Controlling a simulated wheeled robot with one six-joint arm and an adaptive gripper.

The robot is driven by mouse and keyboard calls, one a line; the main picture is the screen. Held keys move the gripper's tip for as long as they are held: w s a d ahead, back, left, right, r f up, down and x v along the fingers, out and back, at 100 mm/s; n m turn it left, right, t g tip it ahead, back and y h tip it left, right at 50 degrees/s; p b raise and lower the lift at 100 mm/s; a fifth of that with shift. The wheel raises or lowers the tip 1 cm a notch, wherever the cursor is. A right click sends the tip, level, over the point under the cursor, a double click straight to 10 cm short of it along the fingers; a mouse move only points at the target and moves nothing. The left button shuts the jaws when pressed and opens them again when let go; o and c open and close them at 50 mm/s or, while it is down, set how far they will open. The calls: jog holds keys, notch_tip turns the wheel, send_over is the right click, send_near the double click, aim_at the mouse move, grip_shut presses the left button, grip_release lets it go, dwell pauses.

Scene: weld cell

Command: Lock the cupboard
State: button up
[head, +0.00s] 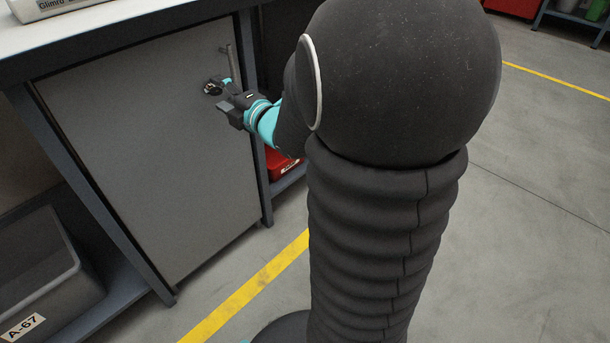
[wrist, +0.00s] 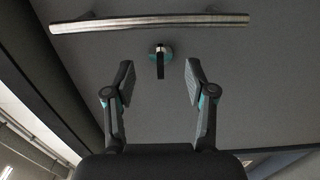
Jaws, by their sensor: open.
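The cupboard's grey door (head: 140,150) is shut under the bench in the head view. Its metal bar handle (head: 229,60) also shows across the top of the wrist view (wrist: 150,23). Just beside the handle, a small lock with a teal rim and a dark turn piece (wrist: 160,62) sits on the door face. My gripper (wrist: 159,78) is open and empty, with one finger to each side of the lock and apart from it in the picture. In the head view my gripper (head: 218,99) is close to the door; I cannot clearly make out the lock there.
The worktop (head: 130,28) overhangs the door, with a white item (head: 45,8) on it. A grey bin (head: 40,270) labelled A-67 stands on a low shelf at left. A red bin (head: 282,166) is right of the cupboard.

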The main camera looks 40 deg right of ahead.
jog(key=b+v, duration=0.3)
jog(key=v, duration=0.8)
jog(key=s+d+f+m+g+h+p, duration=0.1)
jog(key=s+d+f+m+g+h, duration=0.25)
jog(key=d+m+h, duration=0.35)
jog(key=s+d+f+m+g+h, duration=0.2)
jog(key=d+f+m+g, duration=0.25)
jog(key=m, duration=0.45)
jog(key=s+a+r+m+g+y+p, duration=0.1)
jog(key=s+a+m+g+p, duration=0.4)
jog(key=s+a, duration=0.5)
jog(key=shift+a+r+m+y, duration=0.4)
jog(key=shift+m+y, duration=0.3)
jog(key=shift+m, duration=0.2)
jog(key=shift+s, duration=0.15)
jog(key=s+a+r+n+t+y+p, duration=0.1)
jog(key=a+r+p, duration=0.3)
jog(key=a+r, duration=0.4)
jog(key=s+a+n+y, duration=0.1)
jog(key=a, duration=0.2)
jog(key=shift+s+y, duration=0.2)
jog(key=shift+y, duration=0.2)
